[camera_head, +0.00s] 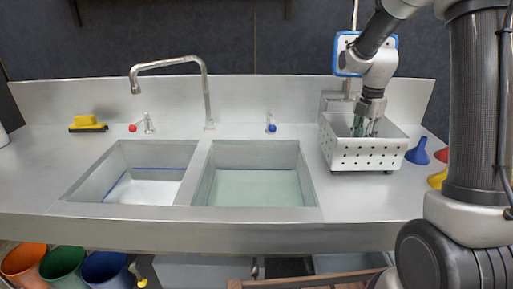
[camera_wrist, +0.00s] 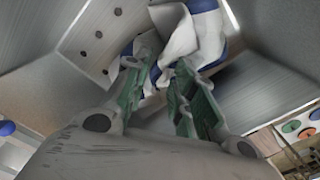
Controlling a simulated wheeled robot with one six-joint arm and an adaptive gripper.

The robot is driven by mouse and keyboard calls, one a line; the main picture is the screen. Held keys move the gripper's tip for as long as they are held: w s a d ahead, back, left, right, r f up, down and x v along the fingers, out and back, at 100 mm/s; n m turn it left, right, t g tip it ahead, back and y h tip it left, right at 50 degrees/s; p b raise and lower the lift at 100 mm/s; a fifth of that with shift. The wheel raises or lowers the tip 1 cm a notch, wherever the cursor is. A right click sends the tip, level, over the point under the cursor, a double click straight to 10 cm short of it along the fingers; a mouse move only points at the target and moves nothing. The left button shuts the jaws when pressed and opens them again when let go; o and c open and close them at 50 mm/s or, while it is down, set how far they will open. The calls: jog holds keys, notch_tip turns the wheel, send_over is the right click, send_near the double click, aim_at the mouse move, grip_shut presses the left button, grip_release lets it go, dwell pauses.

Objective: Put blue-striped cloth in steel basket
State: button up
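My gripper (camera_head: 364,131) points down into the steel basket (camera_head: 368,156), a perforated box on the counter right of the sinks. In the wrist view, the green fingers of my gripper (camera_wrist: 164,75) stand apart with a gap between them. The blue-striped cloth (camera_wrist: 197,38), white with blue bands, lies crumpled at and beyond the fingertips, inside the basket's walls (camera_wrist: 92,40). Part of the cloth shows through the gap, and I see no finger clamped on it. The basket's front wall hides the cloth in the head view.
A tap (camera_head: 207,95) stands behind two sinks, the left (camera_head: 140,188) and the right (camera_head: 253,190). A yellow sponge (camera_head: 86,121) lies far left. A blue funnel (camera_head: 418,152) and other funnels stand right of the basket. Coloured buckets (camera_head: 62,266) sit below the counter.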

jog(key=o, duration=1.3)
jog(key=shift+r, duration=2.75)
notch_tip(320, 180, up, 12)
jog(key=m, duration=0.3)
jog(key=s+a+f+m+t, duration=0.1)
jog(key=s+m, duration=0.6)
jog(key=s, duration=0.2)
jog(key=s+a+f+m+t, duration=0.1)
jog(key=s+m+t, duration=0.1)
jog(key=s+m, duration=0.4)
jog(key=s+a+f+m+t, duration=0.1)
jog(key=s+f+m, duration=0.1)
jog(key=s+m, duration=0.5)
jog(key=shift+s+m, duration=0.3)
jog(key=shift+s, duration=2.7)
